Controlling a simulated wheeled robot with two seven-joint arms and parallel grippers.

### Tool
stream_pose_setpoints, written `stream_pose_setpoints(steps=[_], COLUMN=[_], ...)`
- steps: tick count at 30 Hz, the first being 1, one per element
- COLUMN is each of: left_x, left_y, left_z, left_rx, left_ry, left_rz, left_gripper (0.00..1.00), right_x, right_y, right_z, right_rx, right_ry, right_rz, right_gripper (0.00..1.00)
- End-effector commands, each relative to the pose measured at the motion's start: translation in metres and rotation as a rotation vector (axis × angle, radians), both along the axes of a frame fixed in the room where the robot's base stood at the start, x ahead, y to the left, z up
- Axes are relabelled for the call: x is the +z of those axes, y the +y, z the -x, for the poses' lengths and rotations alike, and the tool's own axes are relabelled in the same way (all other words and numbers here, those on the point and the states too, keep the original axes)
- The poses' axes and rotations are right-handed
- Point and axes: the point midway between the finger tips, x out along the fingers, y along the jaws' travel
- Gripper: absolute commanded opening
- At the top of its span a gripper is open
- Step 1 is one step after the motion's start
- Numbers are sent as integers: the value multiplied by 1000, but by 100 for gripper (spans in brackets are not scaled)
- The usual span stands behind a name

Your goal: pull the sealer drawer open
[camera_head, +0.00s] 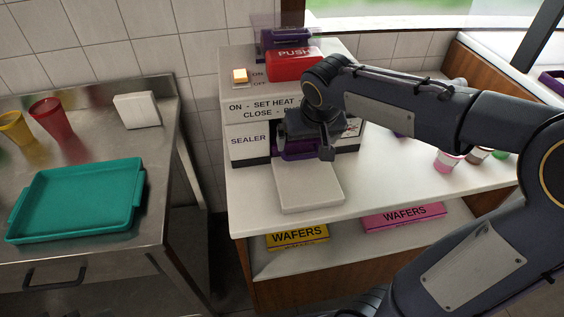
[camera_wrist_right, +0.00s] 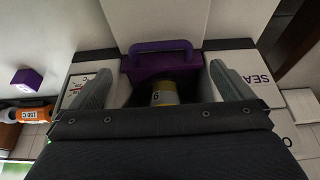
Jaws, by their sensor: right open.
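The sealer (camera_head: 247,142) is a white box with a dark base, at the back of the white counter. Its purple drawer (camera_head: 296,152) is at the front, partly covered by my right gripper (camera_head: 308,142). In the right wrist view, the purple drawer handle (camera_wrist_right: 160,47) lies just beyond the open fingers of my right gripper (camera_wrist_right: 158,72), roughly centred between them. No grip on the handle shows. A yellow and white cup (camera_wrist_right: 164,93) sits in the dark recess behind the handle. I cannot tell exactly how far out the drawer stands. My left gripper is out of view.
A white slab (camera_head: 308,188) lies before the sealer, and a red PUSH block (camera_head: 294,65) is on top. Wafer boxes (camera_head: 297,236) are on the shelf below. Small cups (camera_head: 447,160) stand right. A teal tray (camera_head: 78,198) is on the steel table at left.

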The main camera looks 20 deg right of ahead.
Motion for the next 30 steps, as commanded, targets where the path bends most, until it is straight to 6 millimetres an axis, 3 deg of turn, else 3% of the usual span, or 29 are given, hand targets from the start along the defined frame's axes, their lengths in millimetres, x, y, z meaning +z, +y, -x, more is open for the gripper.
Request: stream_pose_setpoints(steps=[12, 24, 30], left_x=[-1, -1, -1], left_y=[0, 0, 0], left_z=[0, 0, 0], left_rx=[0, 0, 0], left_ry=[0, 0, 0], left_rz=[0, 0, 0], left_gripper=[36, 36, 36], right_x=[-57, -67, -67], right_y=[-6, -6, -7], right_z=[-21, -26, -26], right_rx=[1, 1, 1], right_ry=[5, 2, 2], right_rz=[-1, -2, -2], right_gripper=[100, 100, 76])
